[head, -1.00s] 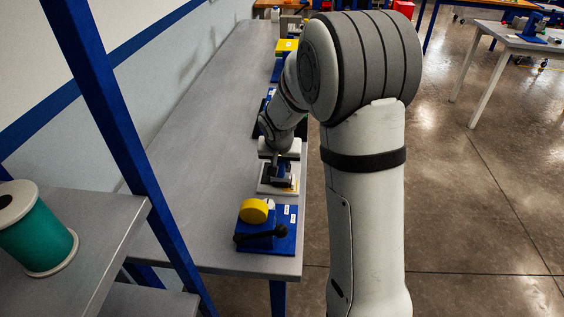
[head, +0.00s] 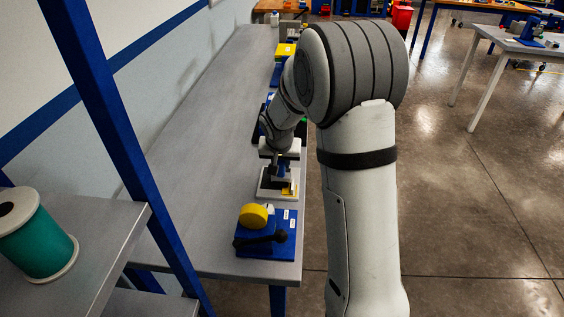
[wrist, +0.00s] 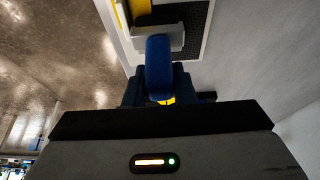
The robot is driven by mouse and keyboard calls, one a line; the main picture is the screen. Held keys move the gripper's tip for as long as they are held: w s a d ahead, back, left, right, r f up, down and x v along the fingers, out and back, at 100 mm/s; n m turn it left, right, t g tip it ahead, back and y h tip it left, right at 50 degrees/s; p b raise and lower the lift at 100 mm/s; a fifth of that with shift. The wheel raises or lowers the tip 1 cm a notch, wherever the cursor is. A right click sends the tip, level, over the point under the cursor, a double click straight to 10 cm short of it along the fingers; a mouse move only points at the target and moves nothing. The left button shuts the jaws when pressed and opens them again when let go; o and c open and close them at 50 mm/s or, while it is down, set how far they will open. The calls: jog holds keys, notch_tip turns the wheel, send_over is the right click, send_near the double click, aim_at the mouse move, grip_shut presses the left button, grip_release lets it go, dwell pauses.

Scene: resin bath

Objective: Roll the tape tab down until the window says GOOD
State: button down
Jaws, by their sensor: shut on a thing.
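My gripper (head: 279,168) is over a white plate (head: 266,191) near the front of the bench. It is shut on a blue rounded handle (wrist: 158,66), which stands between the dark fingers in the wrist view. A pale grey roller-like part (wrist: 172,38) joins the handle's far end, over a dark textured patch on the white plate (wrist: 218,62). Yellow material (wrist: 119,14) shows beside that part, and a yellow patch (head: 291,188) shows on the plate in the head view. I cannot tell which yellow piece is the tape tab. No window wording is readable.
A blue fixture (head: 280,240) with a yellow disc (head: 253,216) and black lever stands in front of the plate. More fixtures line the bench behind. The left part of the grey bench (head: 200,130) is clear. A green spool (head: 38,240) stands on a nearer shelf.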

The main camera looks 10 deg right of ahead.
jog(key=shift+s, duration=0.15)
jog(key=shift+s+a+b, duration=0.2)
jog(key=shift+s+b, duration=0.2)
jog(key=shift+s, duration=0.1)
jog(key=shift+s+a+b, duration=0.15)
jog(key=shift+s+b, duration=0.2)
jog(key=shift+s, duration=0.15)
jog(key=shift+w, duration=0.2)
jog(key=shift+w+d, duration=0.15)
jog(key=shift+w, duration=0.2)
jog(key=shift+w, duration=0.1)
jog(key=shift+w+d, duration=0.2)
jog(key=shift+w, duration=0.25)
dwell(0.3)
jog(key=shift+s+a, duration=0.1)
jog(key=shift+s, duration=0.2)
